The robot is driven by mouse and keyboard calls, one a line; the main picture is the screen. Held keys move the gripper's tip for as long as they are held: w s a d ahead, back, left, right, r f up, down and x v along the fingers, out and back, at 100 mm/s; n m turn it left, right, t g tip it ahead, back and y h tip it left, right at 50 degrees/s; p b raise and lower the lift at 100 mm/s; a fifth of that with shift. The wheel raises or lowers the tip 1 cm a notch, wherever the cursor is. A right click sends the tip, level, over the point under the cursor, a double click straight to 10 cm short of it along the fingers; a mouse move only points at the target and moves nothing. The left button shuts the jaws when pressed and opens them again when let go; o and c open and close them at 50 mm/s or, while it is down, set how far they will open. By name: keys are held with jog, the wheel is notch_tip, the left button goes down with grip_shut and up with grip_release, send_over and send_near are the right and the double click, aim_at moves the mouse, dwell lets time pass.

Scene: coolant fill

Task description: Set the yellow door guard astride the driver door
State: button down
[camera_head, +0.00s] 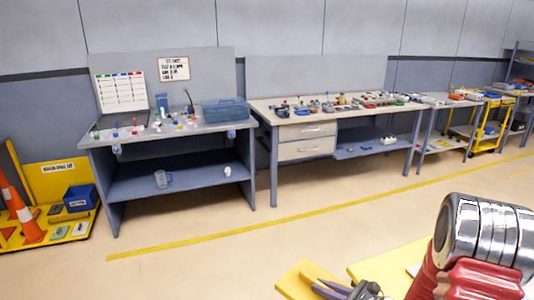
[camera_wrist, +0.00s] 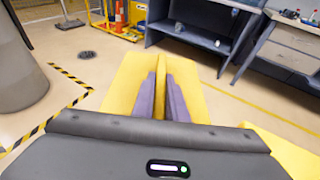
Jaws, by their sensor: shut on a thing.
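My gripper (camera_wrist: 162,85) is shut on the yellow door guard (camera_wrist: 128,78). In the wrist view, the two purple-grey fingers close on an upright yellow ridge, and yellow panels show on both sides. In the head view, part of the yellow guard (camera_head: 298,278) and the gripper (camera_head: 348,288) show at the bottom edge, right of the middle. The guard is held above open floor, and its lower side is hidden. I cannot make out the driver door in either view.
A bench (camera_head: 180,130) with a lower shelf and a long table (camera_head: 262,112) with drawers stand along the wall. An orange cone (camera_head: 28,215) is at far left. The wrist view shows a thick grey column (camera_wrist: 18,70) and striped floor tape (camera_wrist: 28,138). The floor between is clear.

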jog(key=shift+w+d+m+t+h, duration=0.1)
jog(key=shift+d+m+t+h, duration=0.05)
jog(key=shift+m+t+h, duration=0.5)
jog(key=shift+s+d+f+m+t+h, duration=0.15)
jog(key=shift+m+t+h, duration=0.15)
jog(key=shift+m+h, duration=0.25)
jog(key=shift+s+a+m+t+h, duration=0.15)
jog(key=shift+m+t+h, duration=0.1)
jog(key=shift+m+h, duration=0.2)
jog(key=shift+s+a+m+h, duration=0.25)
jog(key=shift+s+a, duration=0.1)
jog(key=shift+s, duration=0.05)
jog(key=shift+a, duration=0.4)
jog(key=w+r+h, duration=0.1)
jog(key=w+r, duration=0.2)
jog(key=r, duration=0.5)
jog(key=w+r+m+t, duration=0.1)
jog(key=w+r, duration=0.2)
jog(key=r, duration=0.4)
jog(key=w+r+m+h, duration=0.1)
jog(key=w+r, duration=0.3)
jog(key=r, duration=0.4)
jog(key=shift+r+h, duration=0.3)
jog(key=shift+r, duration=0.05)
